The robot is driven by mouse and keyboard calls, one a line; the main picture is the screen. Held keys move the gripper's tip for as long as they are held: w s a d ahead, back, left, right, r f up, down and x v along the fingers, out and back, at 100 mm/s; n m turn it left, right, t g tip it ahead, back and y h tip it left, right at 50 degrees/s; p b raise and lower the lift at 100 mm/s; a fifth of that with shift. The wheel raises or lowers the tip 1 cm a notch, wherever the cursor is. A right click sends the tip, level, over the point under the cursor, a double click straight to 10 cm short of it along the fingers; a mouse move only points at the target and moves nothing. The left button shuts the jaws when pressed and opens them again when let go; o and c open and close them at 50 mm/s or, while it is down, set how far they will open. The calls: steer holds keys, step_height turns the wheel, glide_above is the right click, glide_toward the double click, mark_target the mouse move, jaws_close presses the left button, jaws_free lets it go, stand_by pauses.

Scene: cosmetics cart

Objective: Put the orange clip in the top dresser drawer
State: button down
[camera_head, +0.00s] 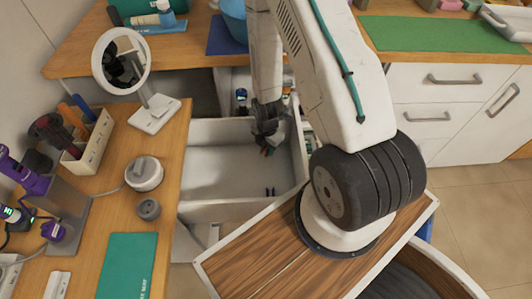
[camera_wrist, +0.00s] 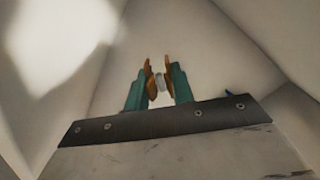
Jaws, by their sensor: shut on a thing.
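My gripper (camera_head: 265,149) points down over the open white drawer (camera_head: 215,165), near its right side. In the wrist view, my gripper (camera_wrist: 158,88) has teal fingers shut on the orange clip (camera_wrist: 168,68), which shows orange-brown arms and a grey middle part. In the head view, only a small orange spot of the clip (camera_head: 263,152) shows at the fingertips. Pale drawer walls surround the fingers in the wrist view. I cannot tell whether the clip touches the drawer floor.
Small dark purple items (camera_head: 270,191) lie near the drawer's front right. A compartment with bottles (camera_head: 241,98) is behind the drawer. A wooden table with a round mirror (camera_head: 121,61) and a tool box (camera_head: 88,145) stands left. The drawer's left part is empty.

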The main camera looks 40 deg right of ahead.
mark_target(267, 153)
steer(key=shift+f, duration=1.75)
steer(key=c, duration=1.2)
jaws_free()
steer(key=shift+f, duration=0.15)
